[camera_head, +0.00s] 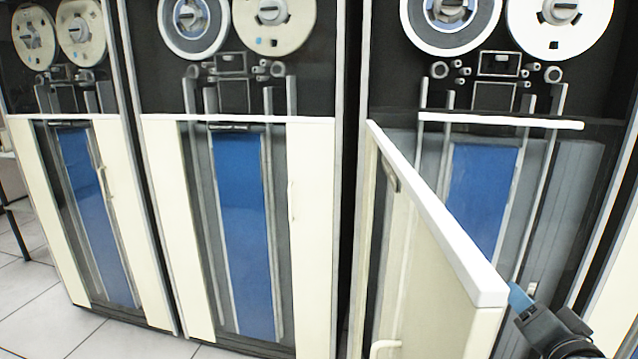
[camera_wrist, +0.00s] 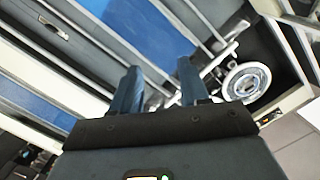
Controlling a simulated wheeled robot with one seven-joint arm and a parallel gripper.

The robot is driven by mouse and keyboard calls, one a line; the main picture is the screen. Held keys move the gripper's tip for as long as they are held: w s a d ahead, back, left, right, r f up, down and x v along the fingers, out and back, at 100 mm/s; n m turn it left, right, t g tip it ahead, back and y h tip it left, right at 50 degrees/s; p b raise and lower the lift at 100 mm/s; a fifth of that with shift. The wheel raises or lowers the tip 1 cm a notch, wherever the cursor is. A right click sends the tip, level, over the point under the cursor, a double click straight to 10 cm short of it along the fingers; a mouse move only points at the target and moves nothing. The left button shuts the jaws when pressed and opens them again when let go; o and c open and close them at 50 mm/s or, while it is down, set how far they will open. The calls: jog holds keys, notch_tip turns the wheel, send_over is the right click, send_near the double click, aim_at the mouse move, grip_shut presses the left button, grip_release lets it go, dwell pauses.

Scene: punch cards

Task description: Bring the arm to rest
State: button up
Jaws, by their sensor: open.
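My gripper (camera_wrist: 158,88) shows in the wrist view with its two blue fingers spread apart and nothing between them. In the head view part of my gripper (camera_head: 520,300) shows at the lower right, dark with a blue finger, close to the free end of an open cream door (camera_head: 440,275). The finger is partly hidden behind that door's edge, and I cannot tell whether they touch. The door belongs to the right tape cabinet (camera_head: 385,70) and stands swung outward.
Two more tape cabinets stand to the left, the middle one with a cream door panel (camera_head: 305,220) and the far left one with another panel (camera_head: 140,220). Reels (camera_head: 560,22) sit at their tops. Tiled floor (camera_head: 30,290) is free at the lower left.

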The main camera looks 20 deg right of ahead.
jog(key=s+a+f+n+y, duration=0.2)
jog(key=s+a+f+n, duration=0.25)
jog(key=s+a, duration=0.3)
jog(key=s+a+r+n+y+p, duration=0.1)
jog(key=s+a+n, duration=0.3)
jog(key=s+a, duration=0.5)
jog(key=s+a+r+n+y, duration=0.2)
jog(key=s+a+n+y, duration=0.2)
jog(key=s+a, duration=0.4)
jog(key=s, duration=0.6)
jog(key=shift+s+a+p, duration=0.25)
jog(key=shift+a+p, duration=0.15)
jog(key=shift+w+f+n, duration=0.1)
jog(key=shift+n, duration=0.15)
jog(key=shift+c, duration=0.4)
